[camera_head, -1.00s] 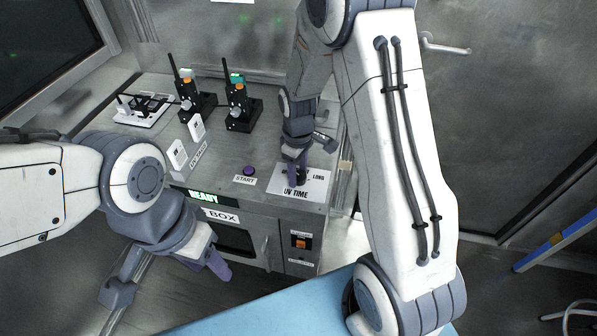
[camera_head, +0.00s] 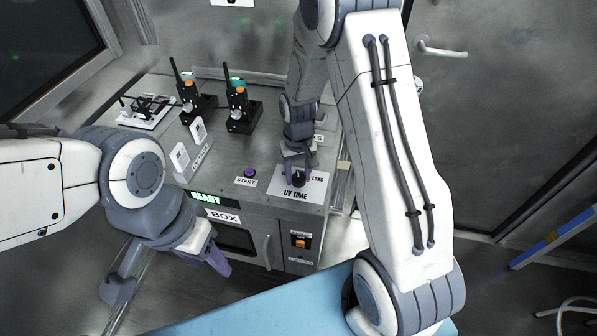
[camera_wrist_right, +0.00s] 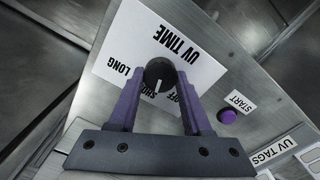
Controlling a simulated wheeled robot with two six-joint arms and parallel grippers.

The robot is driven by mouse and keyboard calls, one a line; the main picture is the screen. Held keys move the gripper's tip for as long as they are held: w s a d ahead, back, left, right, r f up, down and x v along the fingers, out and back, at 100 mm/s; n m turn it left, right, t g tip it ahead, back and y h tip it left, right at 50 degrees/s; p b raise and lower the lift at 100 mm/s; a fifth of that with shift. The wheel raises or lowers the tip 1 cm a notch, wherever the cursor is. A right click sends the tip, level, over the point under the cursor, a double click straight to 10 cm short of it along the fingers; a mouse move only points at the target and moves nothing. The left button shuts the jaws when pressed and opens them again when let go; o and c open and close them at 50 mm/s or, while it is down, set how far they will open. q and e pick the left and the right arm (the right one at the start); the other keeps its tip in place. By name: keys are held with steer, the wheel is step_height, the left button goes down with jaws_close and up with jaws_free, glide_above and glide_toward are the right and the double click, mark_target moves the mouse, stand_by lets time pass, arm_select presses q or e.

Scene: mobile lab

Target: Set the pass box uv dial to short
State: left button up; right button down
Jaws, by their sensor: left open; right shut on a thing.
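The black UV TIME dial (camera_head: 298,180) sits on its white label plate (camera_head: 312,193) on the pass box top. My right gripper (camera_head: 298,174) is shut on the dial, with one purple finger on each side. In the right wrist view, the dial (camera_wrist_right: 160,74) has a white pointer line facing the lower edge, around the gap between the SHORT and OFF labels. The fingers partly cover both labels, so the exact setting is unclear. LONG is readable to the left. My left gripper (camera_head: 218,262) is open and empty, low in front of the pass box.
The purple START button (camera_head: 250,173) is left of the dial plate. Two black radio-like devices (camera_head: 240,108) and a white tray-like item (camera_head: 146,112) stand further back. A READY display (camera_head: 207,199) is on the front edge. A blue surface (camera_head: 300,305) lies in the foreground.

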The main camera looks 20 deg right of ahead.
mark_target(298, 177)
steer(key=shift+m+p, duration=0.3)
steer(key=shift+m, duration=1.3)
steer(key=shift+c, duration=1.7)
jaws_free()
step_height(298, 177, up, 10)
steer(key=shift+r, duration=0.25)
steer(key=shift+s, duration=0.1)
